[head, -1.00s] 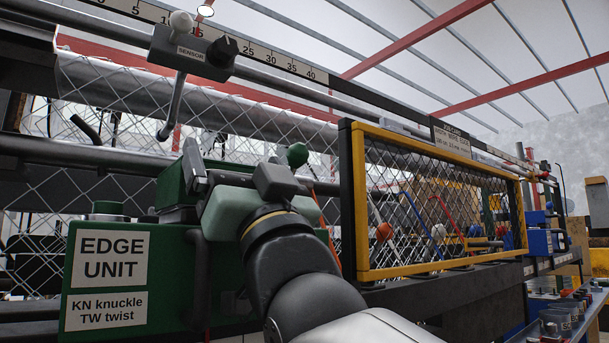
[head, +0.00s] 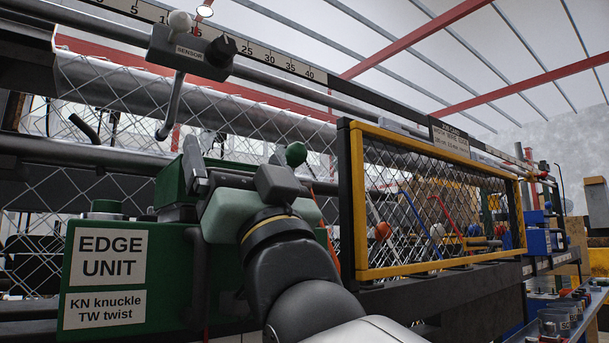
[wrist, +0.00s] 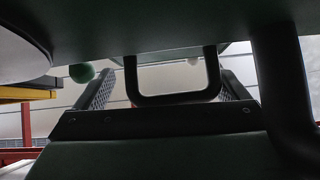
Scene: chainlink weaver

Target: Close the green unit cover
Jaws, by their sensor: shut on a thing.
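The green edge unit (head: 130,240) stands at the lower left of the head view, with white EDGE UNIT labels on its front. Its green cover (head: 186,165) rises behind my gripper (head: 235,172), and my gripper hides much of it. In the wrist view a black U-shaped handle (wrist: 175,98) lies between the two ridged fingers of my gripper (wrist: 165,92), which is shut on it. A dark green surface (wrist: 170,22) spans the top of that view. I cannot tell the cover's exact angle.
A yellow-framed mesh guard (head: 362,205) stands right of my arm. A green ball knob (head: 295,153) is just right of my gripper. A dark bar (head: 198,270) runs down the unit's front.

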